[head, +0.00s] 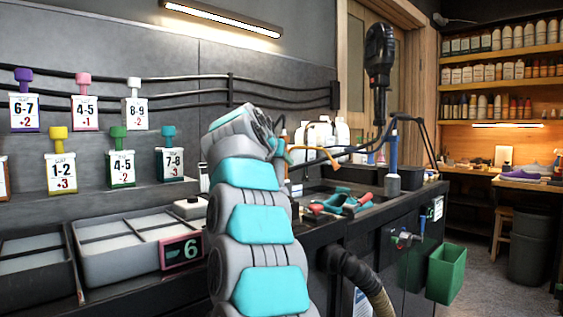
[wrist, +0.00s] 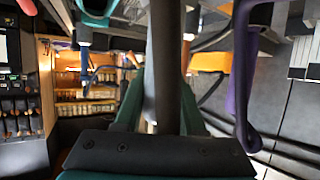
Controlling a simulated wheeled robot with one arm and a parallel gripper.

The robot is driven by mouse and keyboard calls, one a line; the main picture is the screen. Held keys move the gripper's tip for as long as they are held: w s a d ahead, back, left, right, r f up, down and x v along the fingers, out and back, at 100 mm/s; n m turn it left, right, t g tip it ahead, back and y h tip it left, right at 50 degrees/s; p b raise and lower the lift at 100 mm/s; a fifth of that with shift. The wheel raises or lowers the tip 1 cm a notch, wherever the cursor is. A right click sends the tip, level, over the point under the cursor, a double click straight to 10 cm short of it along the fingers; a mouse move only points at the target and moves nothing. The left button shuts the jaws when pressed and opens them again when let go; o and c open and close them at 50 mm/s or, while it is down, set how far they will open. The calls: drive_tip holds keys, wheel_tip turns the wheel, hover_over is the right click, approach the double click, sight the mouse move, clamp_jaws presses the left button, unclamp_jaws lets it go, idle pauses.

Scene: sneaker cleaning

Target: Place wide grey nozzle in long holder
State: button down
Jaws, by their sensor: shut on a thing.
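In the wrist view my gripper (wrist: 160,108) has its two green fingers on either side of a long grey piece (wrist: 163,60), which looks like the wide grey nozzle. It is shut on this piece, which stands up the middle of the view and runs out of its top. In the head view my arm stands in the middle, and my gripper and the piece are hidden behind it. I cannot make out the long holder for certain in either view.
In the wrist view a purple piece (wrist: 243,85) is close on the right, an orange piece (wrist: 208,61) nearer the middle, and a teal one (wrist: 97,17) at upper left. In the head view, red-and-teal tools (head: 343,205) lie on the bench; a black device (head: 379,60) hangs above.

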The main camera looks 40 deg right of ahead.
drive_tip(key=c, duration=0.5)
unclamp_jaws()
drive_tip(key=shift+f, duration=0.1)
drive_tip(key=b+v, duration=0.1)
drive_tip(key=v, duration=1.1)
drive_tip(key=shift+r+b, duration=0.25)
drive_tip(key=shift+b, duration=0.1)
